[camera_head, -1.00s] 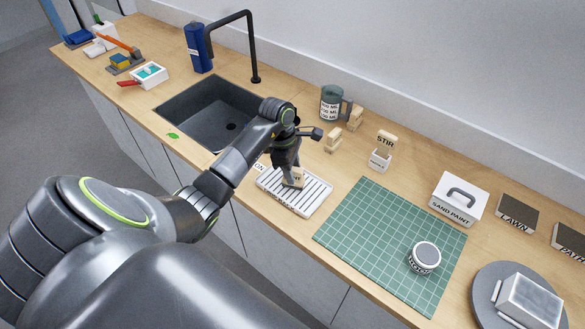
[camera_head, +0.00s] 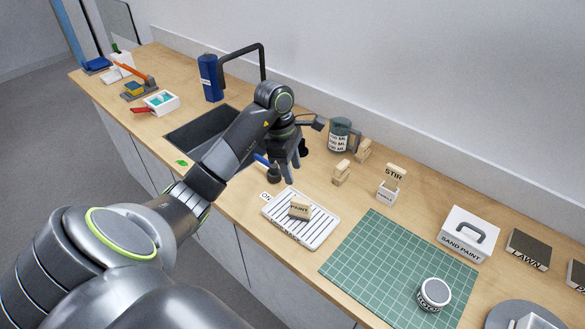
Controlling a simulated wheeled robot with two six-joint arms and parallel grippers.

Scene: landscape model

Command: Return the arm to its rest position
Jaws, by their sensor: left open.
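My left arm comes in from the lower left and reaches over the sink's right side. My left gripper (camera_head: 286,176) is open and points down, above and behind the white slatted rack (camera_head: 318,232). A wooden block labelled PAINT (camera_head: 299,209) lies on the rack, clear of the fingers. Part of the sink (camera_head: 195,131) is hidden behind my arm. My right gripper is not in view.
A green cutting mat (camera_head: 385,265) with a round pot (camera_head: 434,293) lies to the right. A SAND PAINT box (camera_head: 468,234), STIR block (camera_head: 396,172) and jug (camera_head: 340,135) stand behind. A black tap (camera_head: 262,62) rises beside my arm.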

